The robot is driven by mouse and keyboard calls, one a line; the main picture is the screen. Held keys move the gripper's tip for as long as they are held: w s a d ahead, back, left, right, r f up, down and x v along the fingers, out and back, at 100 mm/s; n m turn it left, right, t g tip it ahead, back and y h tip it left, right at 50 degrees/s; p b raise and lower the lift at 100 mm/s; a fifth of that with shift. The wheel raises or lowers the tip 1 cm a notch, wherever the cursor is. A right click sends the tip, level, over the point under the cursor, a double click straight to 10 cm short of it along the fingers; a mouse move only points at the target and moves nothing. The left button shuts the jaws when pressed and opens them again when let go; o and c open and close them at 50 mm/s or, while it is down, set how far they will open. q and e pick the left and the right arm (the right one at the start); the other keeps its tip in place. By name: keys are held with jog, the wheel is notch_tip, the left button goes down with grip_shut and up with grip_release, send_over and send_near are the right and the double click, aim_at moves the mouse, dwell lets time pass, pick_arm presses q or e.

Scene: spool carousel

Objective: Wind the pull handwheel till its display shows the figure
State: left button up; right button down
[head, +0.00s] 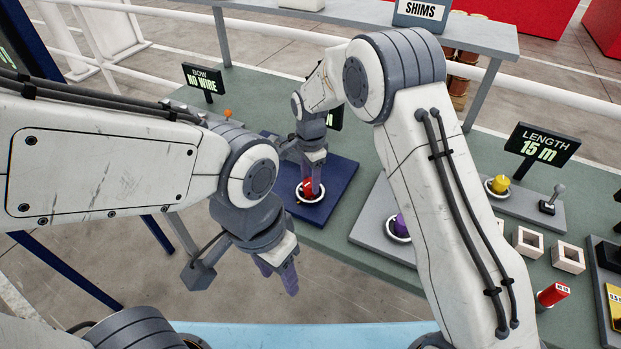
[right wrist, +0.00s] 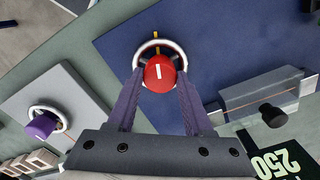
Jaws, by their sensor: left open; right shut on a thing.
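A handwheel with a red knob (head: 307,187) and a white ring stands on a blue plate (head: 335,196). My right gripper (head: 313,180) is shut on the red knob from above. In the right wrist view the red knob (right wrist: 159,74) carries a white mark and sits between the fingertips, inside the ring (right wrist: 148,48). A dark display (right wrist: 278,160) beside the blue plate reads 250, cut by the frame edge; in the head view my right arm mostly hides it. No "pull" label is readable. My left gripper (head: 281,277) is open and empty, in front of the bench.
A purple-knobbed handwheel (head: 401,227) stands on a grey plate to the right. A yellow knob (head: 499,183), a lever (head: 553,196) and white blocks (head: 527,241) are further right. A dark knob (right wrist: 273,115) is near the blue plate.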

aim_at(310, 182)
jog(key=shift+r, duration=0.1)
dwell(0.4)
jog(key=shift+c, duration=1.5)
grip_release()
notch_tip(310, 182, up, 10)
jog(key=b, duration=0.2)
jog(key=shift+r, duration=0.2)
